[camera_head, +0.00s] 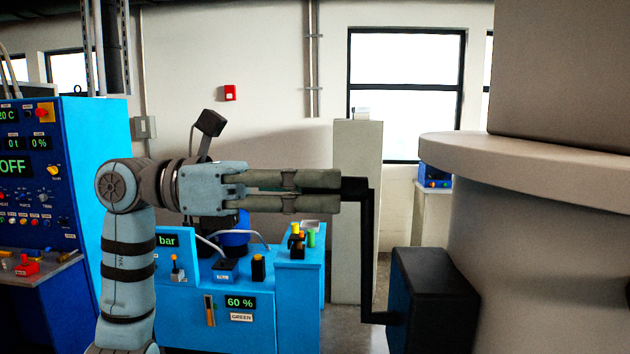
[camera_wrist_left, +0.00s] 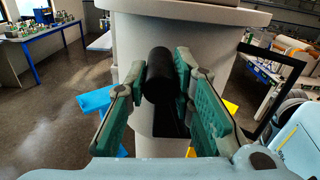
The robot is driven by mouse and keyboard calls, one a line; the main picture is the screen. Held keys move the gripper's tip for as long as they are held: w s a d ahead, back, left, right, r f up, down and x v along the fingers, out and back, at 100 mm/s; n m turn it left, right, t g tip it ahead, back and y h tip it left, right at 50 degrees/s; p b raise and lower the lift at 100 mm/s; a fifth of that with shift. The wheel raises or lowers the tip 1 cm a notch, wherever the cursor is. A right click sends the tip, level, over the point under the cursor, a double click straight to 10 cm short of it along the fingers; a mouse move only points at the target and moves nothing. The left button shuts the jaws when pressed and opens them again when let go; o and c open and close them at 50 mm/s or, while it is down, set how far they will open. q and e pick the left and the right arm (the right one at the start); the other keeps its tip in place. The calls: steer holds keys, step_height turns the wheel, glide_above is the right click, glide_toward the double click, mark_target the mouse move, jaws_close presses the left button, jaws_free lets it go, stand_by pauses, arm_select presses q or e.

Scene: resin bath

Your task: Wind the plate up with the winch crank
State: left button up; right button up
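The winch crank is a black bent bar; its upright arm (camera_head: 367,255) runs down to the winch's dark box (camera_head: 435,300). The crank's handle (camera_head: 354,187) sticks out to the left from the arm's top. My left gripper (camera_head: 322,191) reaches in from the left with its fingers along both sides of the handle. In the left wrist view the round black handle (camera_wrist_left: 159,75) lies between the two finger pads, which seem closed on it. The plate cannot be made out. My right gripper does not show in either view.
A large pale column (camera_head: 535,260) with a wide rim (camera_head: 540,165) stands behind the winch box at right. A blue control bench (camera_head: 240,320) with a 60 % display is below my left arm. A blue cabinet (camera_head: 100,150) stands at left, and a grey post (camera_head: 357,220) behind the crank.

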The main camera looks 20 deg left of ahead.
arm_select(q)
steer(key=o, duration=0.3)
steer(key=shift+w, duration=0.1)
steer(key=shift+o, duration=0.8)
steer(key=shift+w+a+f, duration=0.1)
steer(key=shift+w, duration=0.25)
steer(key=v, duration=1.2)
